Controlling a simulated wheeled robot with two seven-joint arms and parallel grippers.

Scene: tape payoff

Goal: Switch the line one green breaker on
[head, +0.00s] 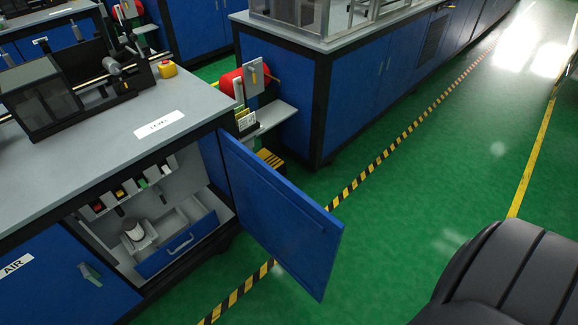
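A row of small coloured breakers sits on the back panel inside an open cabinet under the grey bench at the left. The green breaker (142,183) is third from the left, between a yellow one (119,193) and a white one (167,169). A red one (98,207) is at the left end. Levers show near the breakers, but they are too small to tell on from off. The bench label (159,124) is too blurred to read surely. Neither of my grippers is in view.
The blue cabinet door (285,220) stands wide open over the floor. Below the breakers, a blue-fronted drawer (165,257) is partly out, with a white cylinder (134,229) near it. Green floor (430,185) is clear to the right, beyond striped tape (360,178).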

